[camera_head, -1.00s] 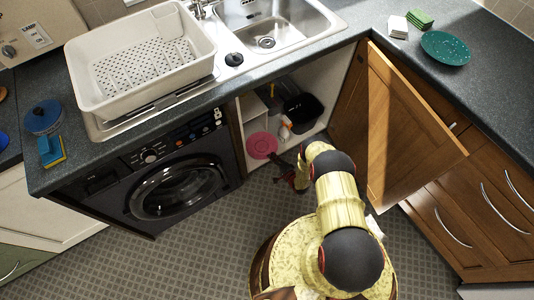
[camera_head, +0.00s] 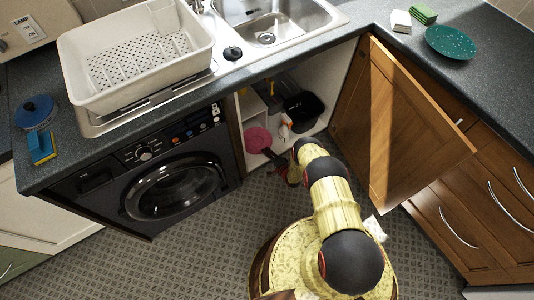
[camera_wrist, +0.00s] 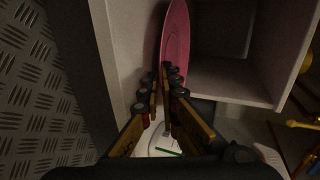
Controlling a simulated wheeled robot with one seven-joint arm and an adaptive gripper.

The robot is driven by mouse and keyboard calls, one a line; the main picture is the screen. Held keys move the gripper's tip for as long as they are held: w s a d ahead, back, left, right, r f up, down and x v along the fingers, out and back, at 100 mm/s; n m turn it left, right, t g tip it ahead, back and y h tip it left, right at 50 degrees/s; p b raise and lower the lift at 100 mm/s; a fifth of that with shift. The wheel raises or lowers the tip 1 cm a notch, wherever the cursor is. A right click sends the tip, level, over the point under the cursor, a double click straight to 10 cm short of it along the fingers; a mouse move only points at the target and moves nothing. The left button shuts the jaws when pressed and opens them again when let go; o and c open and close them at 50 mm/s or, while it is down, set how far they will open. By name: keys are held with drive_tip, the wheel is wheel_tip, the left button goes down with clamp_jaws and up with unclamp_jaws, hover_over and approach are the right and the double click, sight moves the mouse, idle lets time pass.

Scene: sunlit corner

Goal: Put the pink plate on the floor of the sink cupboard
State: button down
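The pink plate (camera_head: 258,139) is at the left side of the open sink cupboard (camera_head: 334,100), close to its front opening. In the wrist view the plate (camera_wrist: 177,38) stands steeply tilted, nearly edge-on. My gripper (camera_wrist: 163,73) is shut on its near rim, with the fingertips on either side. In the head view my gripper (camera_head: 279,161) reaches in low at the cupboard front. The cupboard floor is partly hidden by my arm. I cannot tell whether the plate's lower edge touches it.
The cupboard door (camera_head: 400,125) stands open at the right. A black bin (camera_head: 303,108) and a white bottle (camera_head: 285,128) stand inside, behind the plate. A pale shelf unit (camera_wrist: 232,82) is close right of the plate. A washing machine (camera_head: 165,180) borders the left.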

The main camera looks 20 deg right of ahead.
drive_tip(key=shift+f, duration=0.1)
drive_tip(key=c, duration=2.3)
unclamp_jaws()
drive_tip(key=shift+p+v, duration=2.2)
drive_tip(key=shift+v, duration=3.85)
drive_tip(key=shift+w, duration=0.1)
